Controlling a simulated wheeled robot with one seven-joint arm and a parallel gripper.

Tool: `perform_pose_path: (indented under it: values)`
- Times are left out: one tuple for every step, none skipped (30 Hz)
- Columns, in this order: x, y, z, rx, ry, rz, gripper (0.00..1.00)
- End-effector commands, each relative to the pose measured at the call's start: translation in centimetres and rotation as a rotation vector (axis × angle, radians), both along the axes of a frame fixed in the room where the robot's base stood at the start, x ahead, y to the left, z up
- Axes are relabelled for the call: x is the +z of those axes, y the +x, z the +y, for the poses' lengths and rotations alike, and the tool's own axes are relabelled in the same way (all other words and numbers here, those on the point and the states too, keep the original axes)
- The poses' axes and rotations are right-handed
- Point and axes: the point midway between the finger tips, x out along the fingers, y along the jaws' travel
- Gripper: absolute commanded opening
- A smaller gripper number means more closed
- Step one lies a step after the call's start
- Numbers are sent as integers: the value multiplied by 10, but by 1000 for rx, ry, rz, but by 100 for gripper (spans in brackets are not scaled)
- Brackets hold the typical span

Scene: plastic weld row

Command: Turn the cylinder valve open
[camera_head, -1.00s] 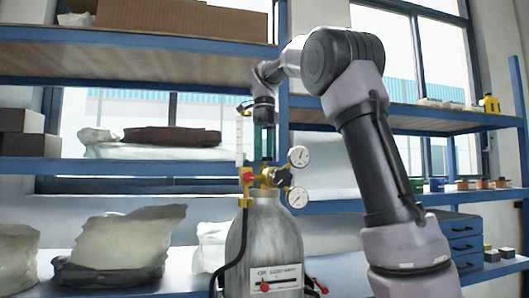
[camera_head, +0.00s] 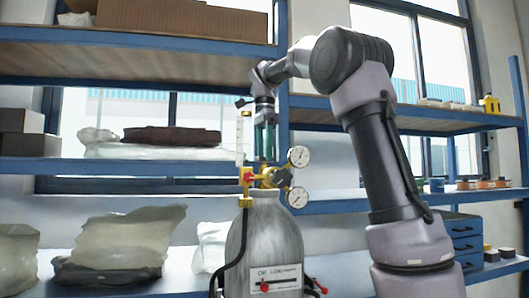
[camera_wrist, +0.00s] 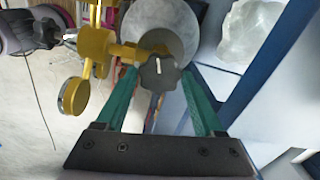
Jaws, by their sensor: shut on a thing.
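The grey cylinder (camera_head: 264,245) stands upright with brass fittings and two round gauges on top. Its dark lobed valve knob (camera_wrist: 159,73) with a white mark shows in the wrist view, at the top of the cylinder. My gripper (camera_wrist: 160,82) points down over the valve. Its two green fingers are on either side of the knob and shut on it.
The gauges (camera_head: 298,197) stick out to the right of the valve, close to my fingers. A flowmeter tube (camera_head: 243,138) rises just left of my gripper. Blue shelves (camera_head: 130,167) with bags stand behind. A dark hose runs down the cylinder's left side.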

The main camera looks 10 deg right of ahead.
Motion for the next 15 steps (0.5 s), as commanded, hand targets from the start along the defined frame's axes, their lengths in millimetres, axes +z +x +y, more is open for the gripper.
perform_pose_path:
  values:
    - [1,0,0,26,0,-2,14]
    - [1,0,0,41,0,-2,14]
    - [1,0,0,61,0,-2,14]
    - [1,0,0,74,0,-2,14]
    - [1,0,0,86,0,-2,14]
    - [1,0,0,100,0,-2,14]
    - [1,0,0,110,0,-2,14]
    - [1,0,0,119,0,-2,14]
    - [1,0,0,128,1,-3,14]
    - [1,0,0,134,0,-2,14]
    - [1,0,0,140,0,-2,14]
    - [1,0,0,146,1,-3,14]
    - [1,0,0,149,1,-3,14]
    - [1,0,0,152,1,-3,14]
    - [1,0,0,154,1,-3,14]
